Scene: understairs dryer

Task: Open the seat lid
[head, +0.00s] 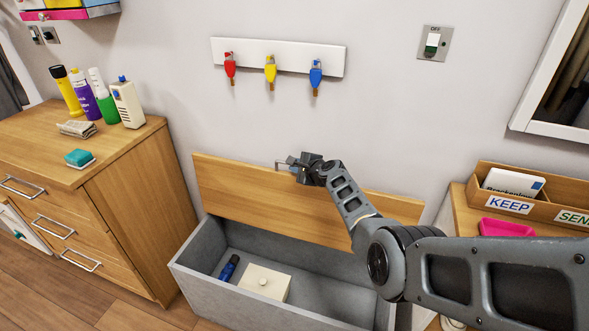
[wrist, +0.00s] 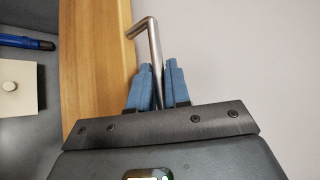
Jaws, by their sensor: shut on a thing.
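The wooden seat lid (head: 235,192) stands raised, near upright, at the back of the grey seat box (head: 205,285) in the head view. Its edge also shows in the wrist view (wrist: 98,50). My gripper (head: 290,165) is at the lid's top edge. In the wrist view my gripper (wrist: 160,85) has its blue fingers shut around the metal handle (wrist: 152,42), a bent bar. Inside the open box are a dark blue cylinder (head: 229,268) and a cream box with a round knob (head: 264,283). My arm hides the lid's right part and the box's right end.
A wooden drawer unit (head: 145,215) with bottles on top stands close on the left. A wooden surface with a KEEP tray (head: 509,205) and a pink item (head: 505,228) is on the right. Coloured keys hang from a white rack (head: 278,57) on the wall behind.

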